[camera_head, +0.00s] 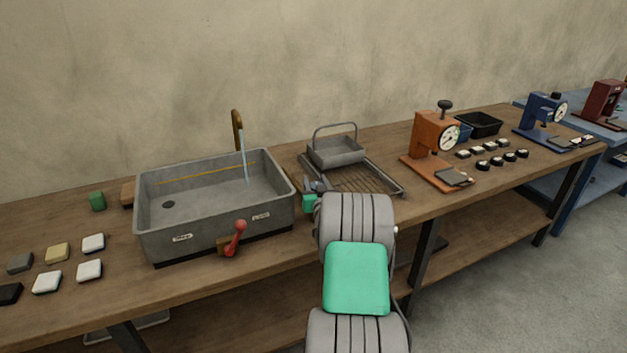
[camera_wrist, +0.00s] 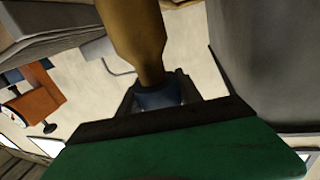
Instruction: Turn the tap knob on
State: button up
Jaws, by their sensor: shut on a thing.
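A grey sink (camera_head: 168,250) stands on the bench in the head view. A brass tap (camera_head: 238,130) rises behind it, and a thin pale-blue stream (camera_head: 244,165) falls from it into the basin. A red lever (camera_head: 237,238) is on the sink's front. My gripper (camera_head: 318,186) is just right of the sink, low over the bench. In the wrist view, a blue knob (camera_wrist: 158,98) at the end of a brass stem (camera_wrist: 138,40) sits between my gripper's fingers (camera_wrist: 158,90), which are shut on it. In the head view this knob is mostly hidden by my gripper.
A ribbed drainer (camera_head: 365,180) with a handled grey tray (camera_head: 335,152) is right behind my gripper. An orange press (camera_head: 434,140) stands farther right. Several small blocks (camera_head: 57,252) lie left of the sink. The wall (camera_head: 330,60) closes the back.

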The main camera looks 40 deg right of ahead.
jog(key=shift+m+g+h, duration=0.3)
jog(key=shift+m+h, duration=0.2)
jog(key=shift+h, duration=0.1)
jog(key=o, duration=1.4)
jog(key=shift+c, duration=0.2)
jog(key=v, duration=0.7)
jog(key=shift+s+a+b, duration=0.2)
jog(key=shift+s+b, duration=0.15)
jog(key=shift+s, duration=0.05)
